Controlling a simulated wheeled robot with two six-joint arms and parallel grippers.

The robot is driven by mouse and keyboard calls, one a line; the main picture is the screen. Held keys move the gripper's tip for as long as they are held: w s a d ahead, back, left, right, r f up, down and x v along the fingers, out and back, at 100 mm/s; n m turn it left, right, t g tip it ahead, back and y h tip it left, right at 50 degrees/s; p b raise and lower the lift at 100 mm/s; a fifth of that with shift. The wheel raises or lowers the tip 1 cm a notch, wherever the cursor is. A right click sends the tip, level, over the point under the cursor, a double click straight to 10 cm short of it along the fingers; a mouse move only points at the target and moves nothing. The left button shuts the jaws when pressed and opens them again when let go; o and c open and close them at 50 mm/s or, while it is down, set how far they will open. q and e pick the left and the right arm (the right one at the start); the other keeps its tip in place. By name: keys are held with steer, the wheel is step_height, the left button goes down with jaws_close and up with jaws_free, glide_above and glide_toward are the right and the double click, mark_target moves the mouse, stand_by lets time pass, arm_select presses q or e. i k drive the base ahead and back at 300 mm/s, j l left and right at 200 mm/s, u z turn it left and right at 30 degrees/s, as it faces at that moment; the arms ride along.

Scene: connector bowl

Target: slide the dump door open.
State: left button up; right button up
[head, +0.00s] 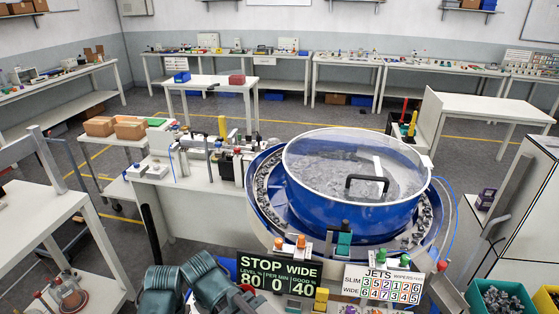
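A blue round feeder bowl (310,196) stands on the machine at centre right, with grey parts on the track around it. A clear round lid (330,160) with a black handle (366,184) covers it, and grey parts show through. I cannot make out for certain which part is the dump door. Teal arm links of mine show at the bottom, left of the sign. No gripper fingers can be made out on either arm.
Orange and teal knobs are near the bowl's front. A green bin (500,296) of grey parts is at lower right. Bench equipment (205,150) stands left of the bowl.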

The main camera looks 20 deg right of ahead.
mark_target(441, 266)
steer(key=z, duration=2.2)
steer(key=l, duration=0.1)
